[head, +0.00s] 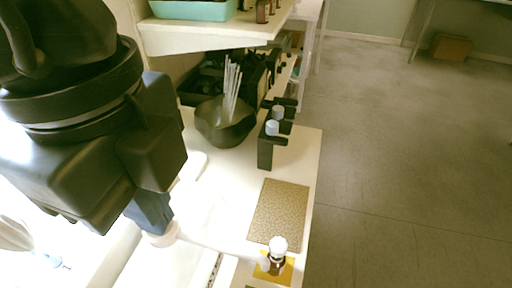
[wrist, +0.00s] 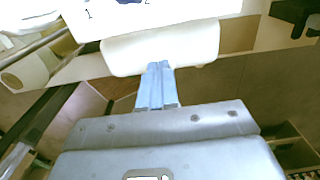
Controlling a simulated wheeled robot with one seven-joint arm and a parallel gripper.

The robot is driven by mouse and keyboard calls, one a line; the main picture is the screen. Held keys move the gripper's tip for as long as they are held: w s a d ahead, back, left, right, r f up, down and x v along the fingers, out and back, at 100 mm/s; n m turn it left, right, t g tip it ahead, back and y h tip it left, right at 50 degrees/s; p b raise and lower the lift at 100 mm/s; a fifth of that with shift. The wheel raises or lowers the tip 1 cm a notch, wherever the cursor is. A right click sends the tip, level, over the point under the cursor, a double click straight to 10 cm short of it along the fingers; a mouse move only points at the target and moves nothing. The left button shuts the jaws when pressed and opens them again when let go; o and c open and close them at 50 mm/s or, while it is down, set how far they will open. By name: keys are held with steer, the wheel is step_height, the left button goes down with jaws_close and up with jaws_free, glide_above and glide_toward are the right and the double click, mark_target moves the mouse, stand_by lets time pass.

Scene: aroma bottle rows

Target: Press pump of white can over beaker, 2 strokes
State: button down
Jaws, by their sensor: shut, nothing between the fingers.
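My gripper (head: 152,222) is shut, with its blue fingers together and pointing down. A white rounded piece (head: 162,236), which looks like the pump head of the white can, lies at the fingertips. A pale bar runs from it to the right, towards a yellow mat. In the wrist view the shut fingers (wrist: 159,66) end against or just before a broad white rounded shape (wrist: 165,48); I cannot tell whether they touch. The can's body is not clearly visible. I cannot make out a beaker for certain.
A small dark bottle with a white cap (head: 278,246) stands on the yellow mat (head: 287,272) near the counter's right edge. Behind it are a tan speckled mat (head: 280,212), a black rack (head: 266,152) with white-capped items, and a dark bowl (head: 226,128) holding pale sticks. A shelf (head: 205,38) overhangs the back.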

steer(key=shift+r+p, duration=0.55)
steer(key=shift+r, duration=0.85)
steer(key=shift+f+b, duration=0.3)
steer(key=shift+f+b, duration=0.35)
steer(key=shift+b, duration=0.05)
steer(key=shift+f+b, duration=0.3)
steer(key=shift+b, duration=0.1)
steer(key=shift+f+b, duration=0.65)
steer(key=shift+b, duration=0.05)
steer(key=shift+r, duration=0.2)
steer(key=shift+r+p, duration=0.8)
steer(key=shift+r, duration=0.6)
steer(key=shift+r, duration=0.1)
